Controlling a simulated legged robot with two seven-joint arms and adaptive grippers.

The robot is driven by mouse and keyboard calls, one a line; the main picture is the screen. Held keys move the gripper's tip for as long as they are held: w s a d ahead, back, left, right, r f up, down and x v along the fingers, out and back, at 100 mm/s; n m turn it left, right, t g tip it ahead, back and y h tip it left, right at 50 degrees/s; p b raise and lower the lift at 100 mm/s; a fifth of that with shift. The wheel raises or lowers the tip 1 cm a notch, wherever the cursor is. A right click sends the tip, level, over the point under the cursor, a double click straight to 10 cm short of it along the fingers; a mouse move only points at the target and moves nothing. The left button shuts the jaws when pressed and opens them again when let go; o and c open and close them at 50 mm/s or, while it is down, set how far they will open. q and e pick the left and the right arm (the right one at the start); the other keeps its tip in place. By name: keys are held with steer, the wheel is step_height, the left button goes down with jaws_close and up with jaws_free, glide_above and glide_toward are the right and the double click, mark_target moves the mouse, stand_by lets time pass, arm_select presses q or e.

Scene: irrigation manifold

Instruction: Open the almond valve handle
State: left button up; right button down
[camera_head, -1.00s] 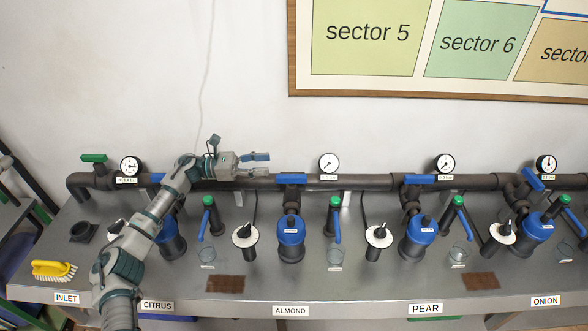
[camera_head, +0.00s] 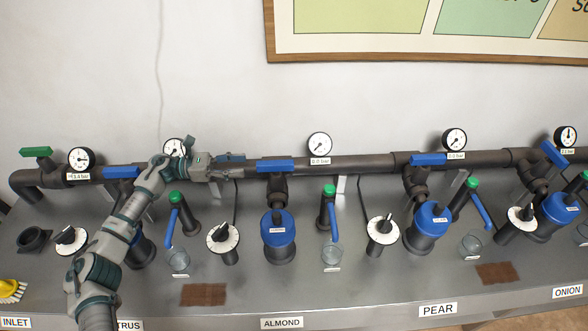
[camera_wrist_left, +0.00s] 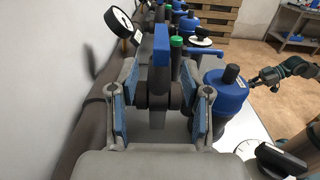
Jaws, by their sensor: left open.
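The blue almond valve handle (camera_head: 276,166) lies lengthwise along the main pipe, above the almond branch, across the line of that branch. My left gripper (camera_head: 238,166) is open just left of it, fingers pointing right. In the left wrist view, the blue handle (camera_wrist_left: 161,62) appears end-on between the spread fingers of the left gripper (camera_wrist_left: 162,85), with a gap on both sides. I cannot tell how deep it sits between them. Part of my right arm with its gripper (camera_wrist_left: 263,79) shows at the right of the wrist view; its jaws are too small to judge.
A pressure gauge (camera_head: 319,145) stands above the pipe right of the handle. The blue-topped almond canister (camera_head: 278,228), a white dial (camera_head: 223,238) and a green-capped tap (camera_head: 328,190) stand below. The ALMOND label (camera_head: 281,323) is on the bench front.

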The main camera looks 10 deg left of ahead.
mark_target(277, 162)
arm_select(q)
steer(key=x, duration=1.2)
steer(key=shift+s+d, duration=0.1)
steer(key=shift+a+f, duration=0.1)
steer(key=shift+a, duration=0.65)
steer(key=shift+c, duration=1.2)
steer(key=c, duration=0.4)
steer(key=shift+d, duration=0.45)
jaws_close()
